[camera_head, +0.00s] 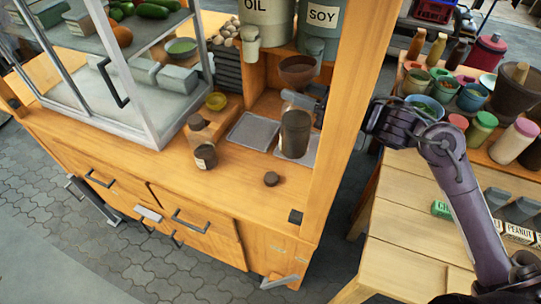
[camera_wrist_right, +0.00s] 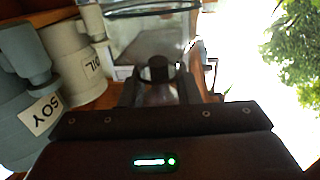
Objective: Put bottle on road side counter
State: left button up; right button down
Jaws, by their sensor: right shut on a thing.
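A dark, see-through bottle (camera_head: 295,133) stands roughly upright over a grey tray at the right end of the wooden road side counter (camera_head: 235,200). I cannot tell whether its base touches the tray. My right gripper (camera_head: 303,104) reaches in from the right behind the wooden post and is shut on the bottle's upper part. In the right wrist view the bottle's dark top (camera_wrist_right: 158,70) shows between the fingers (camera_wrist_right: 160,88). The rest of the bottle is mostly hidden there. My left gripper is not in view.
A labelled jar (camera_head: 205,157) and a small dark lid-like disc (camera_head: 271,179) sit on the counter. The wooden post (camera_head: 350,100) stands between the bottle and my arm. OIL (camera_head: 268,22) and SOY (camera_head: 318,28) dispensers hang above. A glass case (camera_head: 120,75) fills the left.

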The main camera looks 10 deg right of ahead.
aim_at(294, 149)
notch_tip(294, 149, down, 16)
jog(key=shift+p, duration=1)
jog(key=shift+f, duration=0.55)
jog(key=shift+f, duration=0.2)
jog(key=c, duration=1.1)
grip_release()
